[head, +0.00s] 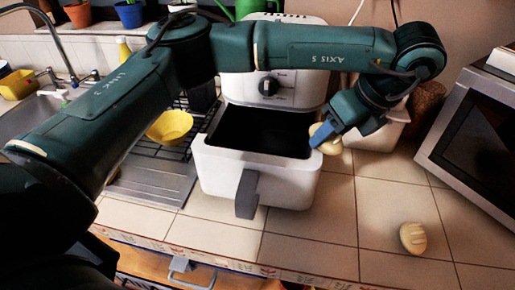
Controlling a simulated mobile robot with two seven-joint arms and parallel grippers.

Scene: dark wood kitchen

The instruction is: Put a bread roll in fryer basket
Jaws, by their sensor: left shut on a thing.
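The white air fryer (272,90) stands on the tiled counter with its basket drawer (222,160) pulled out toward me. The dark inside of the basket is visible and looks empty. My left gripper (323,136) is at the right rim of the basket, shut on a pale bread roll (331,147). The fingers hide part of this roll. From this view I cannot tell whether the roll touches the rim. A second bread roll (413,237) lies on the counter at the lower right. My right gripper is not in view.
A microwave (482,135) stands at the right. A yellow bowl (170,127) sits on the dish rack left of the fryer, with the sink (30,112) further left. A white container stands behind my gripper. The front right counter is mostly clear.

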